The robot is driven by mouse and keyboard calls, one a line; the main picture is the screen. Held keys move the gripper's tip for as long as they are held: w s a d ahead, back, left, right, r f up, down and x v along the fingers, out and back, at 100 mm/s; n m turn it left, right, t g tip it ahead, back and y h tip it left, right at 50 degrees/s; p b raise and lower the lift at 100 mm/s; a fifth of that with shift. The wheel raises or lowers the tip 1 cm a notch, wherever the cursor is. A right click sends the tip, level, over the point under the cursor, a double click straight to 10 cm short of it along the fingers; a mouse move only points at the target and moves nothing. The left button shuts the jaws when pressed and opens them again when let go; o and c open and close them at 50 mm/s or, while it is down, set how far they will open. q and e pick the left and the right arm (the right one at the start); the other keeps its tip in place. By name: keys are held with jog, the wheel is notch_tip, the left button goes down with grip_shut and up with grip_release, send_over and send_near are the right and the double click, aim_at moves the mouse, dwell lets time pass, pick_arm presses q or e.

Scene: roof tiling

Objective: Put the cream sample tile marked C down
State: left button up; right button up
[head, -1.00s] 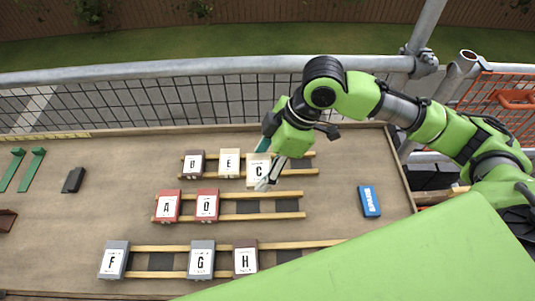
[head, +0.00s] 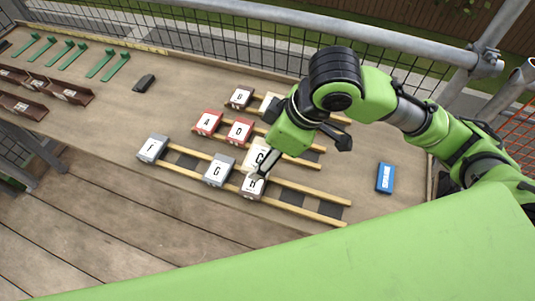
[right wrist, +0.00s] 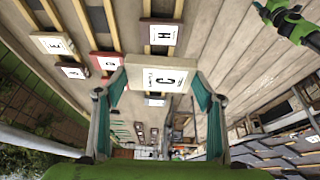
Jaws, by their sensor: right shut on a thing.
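The cream sample tile marked C (head: 259,152) is in my right gripper (head: 264,166). In the head view it appears just behind the tile marked H (head: 252,187), partly covered by the gripper. In the right wrist view the tile C (right wrist: 157,76) sits between both teal fingers, its letter facing the camera. It looks held above the bench, clear of the other tiles. A green and black arm part (right wrist: 288,20), apparently my left arm, shows at the top right of the wrist view; its finger opening is unclear.
Wooden battens carry grey tiles F (head: 152,149) and G (head: 219,171), red tiles A (head: 207,122) and O (head: 239,131), and brown tile B (head: 240,97). A blue box (head: 385,178) lies at the right. Bare bench (head: 190,92) lies left of the battens.

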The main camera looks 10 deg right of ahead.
jog(key=w, duration=0.1)
jog(key=w+d+f, duration=0.1)
jog(key=w, duration=0.1)
jog(key=shift+d+f, duration=0.15)
jog(key=shift+f, duration=0.05)
jog(key=w+d+f, duration=0.1)
jog(key=w+f, duration=0.1)
jog(key=w, duration=0.1)
jog(key=w+d+f+p, duration=0.1)
jog(key=w+d+f, duration=0.1)
jog(key=w+f, duration=0.1)
jog(key=w+d+f, duration=0.1)
jog(key=w+f, duration=0.1)
jog(key=w, duration=0.1)
jog(key=shift+d+f, duration=0.35)
jog(key=shift+f, duration=0.05)
jog(key=shift+w+d+f, duration=0.1)
jog(key=shift+w+f, duration=0.1)
notch_tip(320, 180, down, 3)
jog(key=shift+w+d+p, duration=0.1)
jog(key=shift+d+p, duration=0.05)
jog(key=shift+p, duration=0.55)
jog(key=shift+f, duration=0.3)
pick_arm(q)
jog(key=w+r, duration=0.2)
jog(key=w, duration=0.3)
jog(key=shift+w+a+r+t, duration=0.25)
jog(key=shift+w+r+t, duration=0.05)
jog(key=shift+t, duration=0.1)
